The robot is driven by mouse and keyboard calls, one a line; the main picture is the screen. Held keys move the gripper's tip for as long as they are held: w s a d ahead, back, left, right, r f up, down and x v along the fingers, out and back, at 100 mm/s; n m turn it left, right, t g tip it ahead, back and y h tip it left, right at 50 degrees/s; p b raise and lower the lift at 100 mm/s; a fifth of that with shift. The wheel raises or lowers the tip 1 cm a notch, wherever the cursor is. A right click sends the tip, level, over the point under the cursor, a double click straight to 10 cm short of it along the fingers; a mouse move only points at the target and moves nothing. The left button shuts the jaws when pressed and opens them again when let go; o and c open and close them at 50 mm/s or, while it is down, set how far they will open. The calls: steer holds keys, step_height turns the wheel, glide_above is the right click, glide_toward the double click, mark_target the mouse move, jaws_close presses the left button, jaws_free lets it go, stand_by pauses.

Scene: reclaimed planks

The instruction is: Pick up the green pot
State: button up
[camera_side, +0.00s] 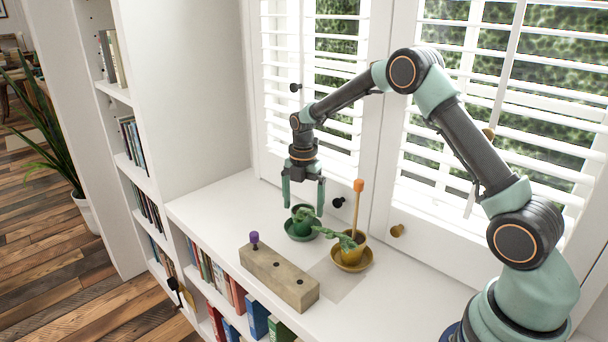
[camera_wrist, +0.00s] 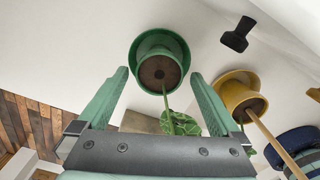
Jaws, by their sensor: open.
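The green pot (camera_side: 293,229) holds a small leafy plant and stands in a green saucer on the white sill. My gripper (camera_side: 303,210) is open above it, pointing down, with its two green fingers apart and nothing between them. In the wrist view the green pot (camera_wrist: 160,40) appears beyond the fingertips of my gripper (camera_wrist: 160,73), roughly centred between them. Its dark soil, a thin green stem and a green leaf show there. I cannot tell the exact gap between the fingertips and the pot.
A wooden block (camera_side: 279,279) with a purple peg (camera_side: 254,238) lies in front. A dark knob (camera_side: 338,202) is behind. The sill's left end is clear.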

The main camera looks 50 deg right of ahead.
mark_target(303, 212)
steer(key=shift+f, duration=1.5)
steer(key=shift+c, duration=0.3)
steer(key=c, duration=1.5)
jaws_close()
steer(key=shift+a+r, duration=0.1)
steer(key=shift+r, duration=0.05)
